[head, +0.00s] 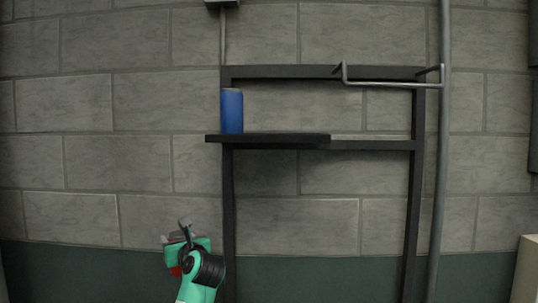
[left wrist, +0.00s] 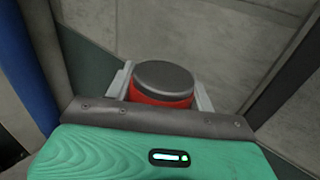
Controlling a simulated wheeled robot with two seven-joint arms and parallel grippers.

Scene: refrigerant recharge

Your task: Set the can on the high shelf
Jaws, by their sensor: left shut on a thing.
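My left gripper (head: 178,238) is low in the head view, left of the dark frame and below shelf height. In the left wrist view its two pale fingers (left wrist: 160,92) are shut on a red can (left wrist: 160,99) with a dark grey top. In the head view only a bit of the red can (head: 176,271) shows beside the green wrist. The dark high shelf (head: 290,139) is fixed to the frame, above and to the right of the gripper. A blue can (head: 232,111) stands upright at the shelf's left end. My right gripper is not in view.
The shelf is bare right of the blue can. A grey rail (head: 395,85) crosses the frame's upper right, and a vertical pipe (head: 440,170) runs beside it. A frame post (head: 229,220) stands just right of my left gripper. A block wall is behind.

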